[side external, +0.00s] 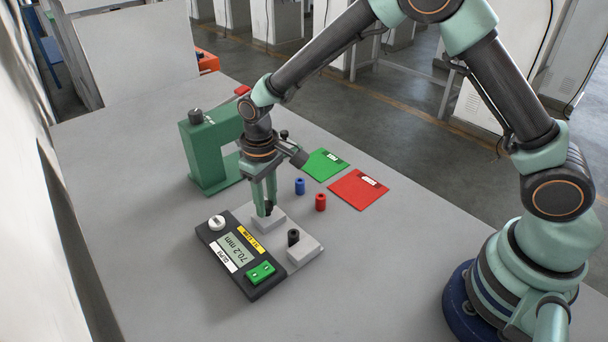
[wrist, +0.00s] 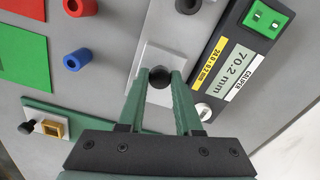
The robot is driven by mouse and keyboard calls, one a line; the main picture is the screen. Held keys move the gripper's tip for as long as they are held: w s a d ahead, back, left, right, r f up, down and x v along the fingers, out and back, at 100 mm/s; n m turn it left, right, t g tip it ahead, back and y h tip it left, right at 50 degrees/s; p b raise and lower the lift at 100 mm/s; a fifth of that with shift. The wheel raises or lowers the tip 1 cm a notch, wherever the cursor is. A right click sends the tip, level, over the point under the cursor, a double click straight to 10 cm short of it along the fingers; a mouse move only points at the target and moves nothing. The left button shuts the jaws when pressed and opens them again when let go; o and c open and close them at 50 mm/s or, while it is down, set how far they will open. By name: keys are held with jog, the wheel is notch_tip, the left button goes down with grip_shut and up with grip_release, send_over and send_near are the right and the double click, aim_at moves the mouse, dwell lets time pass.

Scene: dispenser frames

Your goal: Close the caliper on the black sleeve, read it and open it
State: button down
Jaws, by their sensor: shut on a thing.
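The caliper (side external: 217,263) is a dark box whose display (side external: 239,248) reads 70.2 mm; the same reading shows in the wrist view (wrist: 246,54). Two light grey jaw blocks stand beside it, a near-right one (side external: 304,250) and a far-left one (side external: 265,222). The black sleeve (side external: 293,237) stands upright between them, close to the near-right block and apart from the far-left one. In the wrist view the sleeve (wrist: 187,4) is cut by the top edge. My gripper (wrist: 160,76) is shut on a round black knob on the far-left block.
A blue sleeve (side external: 300,186) and a red sleeve (side external: 320,202) stand behind the caliper. A green mat (side external: 322,166) and a red mat (side external: 356,190) lie beyond them. A green press-like stand (side external: 200,150) rises at the left. The table front is clear.

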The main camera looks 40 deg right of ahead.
jog(key=shift+w, duration=0.35)
jog(key=c, duration=0.6)
grip_release()
jog(key=shift+c, duration=0.2)
jog(key=shift+o, duration=0.3)
jog(key=shift+s, duration=0.1)
notch_tip(320, 180, up, 12)
jog(key=shift+r, duration=0.1)
